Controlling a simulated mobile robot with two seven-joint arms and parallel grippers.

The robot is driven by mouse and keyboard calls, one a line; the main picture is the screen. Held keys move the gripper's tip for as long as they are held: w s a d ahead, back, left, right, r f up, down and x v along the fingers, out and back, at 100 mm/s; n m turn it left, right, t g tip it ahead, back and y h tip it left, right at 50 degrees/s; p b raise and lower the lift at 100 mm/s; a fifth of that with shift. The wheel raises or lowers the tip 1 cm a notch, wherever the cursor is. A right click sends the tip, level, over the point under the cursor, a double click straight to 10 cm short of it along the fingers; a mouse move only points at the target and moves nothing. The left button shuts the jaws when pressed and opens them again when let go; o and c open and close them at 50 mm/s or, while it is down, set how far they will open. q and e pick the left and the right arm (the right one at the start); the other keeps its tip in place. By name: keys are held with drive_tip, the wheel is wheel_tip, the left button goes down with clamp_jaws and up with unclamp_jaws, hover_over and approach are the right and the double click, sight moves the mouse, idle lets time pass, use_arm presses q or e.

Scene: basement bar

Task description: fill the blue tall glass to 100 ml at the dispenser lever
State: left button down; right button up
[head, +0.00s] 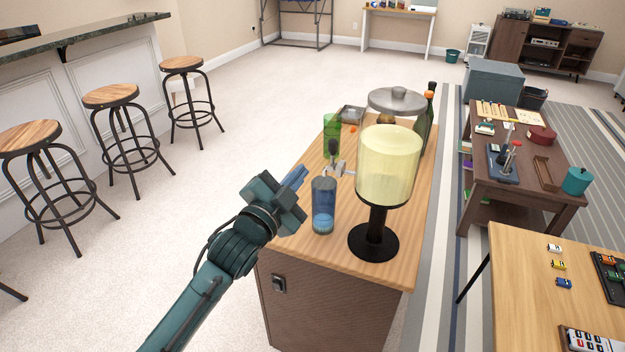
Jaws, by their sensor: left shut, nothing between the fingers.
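The blue tall glass (323,203) stands upright on the wooden cabinet top, below the tap of the dispenser. A lighter band shows in its lower part; I cannot tell whether this is liquid. The dispenser (388,166) is a clear tank of pale yellow liquid with a grey lid on a black stand. Its tap (343,170) points left, and the dark dispenser lever (332,148) stands up from it. My left gripper (302,175) is shut and empty, left of the glass and tap, apart from the lever. My right gripper is not in view.
A green glass (331,137) stands behind the tap. Dark bottles (427,120) and a small grey tray (351,114) are at the back of the cabinet top (345,252). Bar stools (112,97) stand at left. Tables with small items stand at right.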

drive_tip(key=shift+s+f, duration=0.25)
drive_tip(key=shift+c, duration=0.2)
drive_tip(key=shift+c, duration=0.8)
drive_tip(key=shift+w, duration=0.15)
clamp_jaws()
use_arm(q)
drive_tip(key=s+a+f+n+g+y, duration=0.2)
drive_tip(key=s+a+f+n+g, duration=0.1)
drive_tip(key=s+f, duration=1)
drive_tip(key=s+a+f+n+g+y, duration=0.2)
drive_tip(key=s+a+f+n+g, duration=0.2)
drive_tip(key=s+f+n, duration=0.4)
drive_tip(key=s+a+f, duration=0.1)
drive_tip(key=s+f, duration=0.5)
drive_tip(key=shift+s+a+n+y, duration=0.15)
drive_tip(key=shift+s+n+y, duration=0.15)
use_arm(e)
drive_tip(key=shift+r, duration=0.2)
use_arm(q)
drive_tip(key=shift+f, duration=0.1)
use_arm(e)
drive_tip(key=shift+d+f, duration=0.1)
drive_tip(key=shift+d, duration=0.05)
